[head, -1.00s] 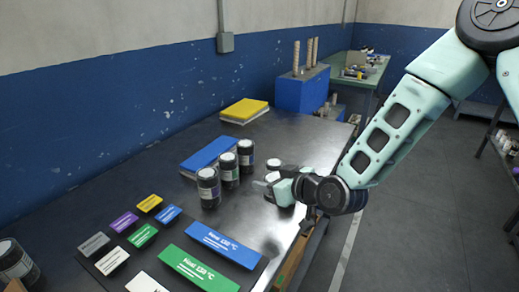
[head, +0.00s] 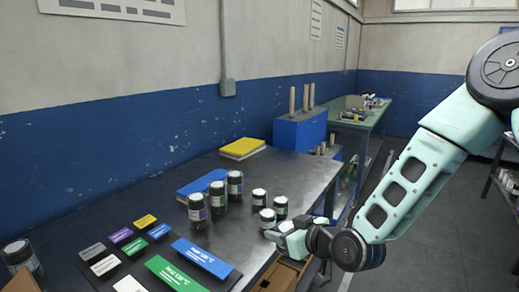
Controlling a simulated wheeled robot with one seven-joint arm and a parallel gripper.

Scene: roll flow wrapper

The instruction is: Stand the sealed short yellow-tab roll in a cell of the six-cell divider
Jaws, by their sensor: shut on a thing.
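My gripper (head: 270,234) is at the table's right edge, with its fingers pointing left. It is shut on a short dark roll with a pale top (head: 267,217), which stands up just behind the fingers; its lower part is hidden. No yellow tab can be made out on it. Two other short dark rolls (head: 259,198) and (head: 281,206) stand close behind it. I cannot identify the six-cell divider in this view.
Several taller dark jars (head: 217,196) stand to the left, by a blue pad (head: 203,183). Coloured label plates (head: 201,257) cover the near table. A yellow pad (head: 242,148) and a blue box with wooden posts (head: 300,130) are at the back. A brown open box (head: 281,272) sits below the table edge.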

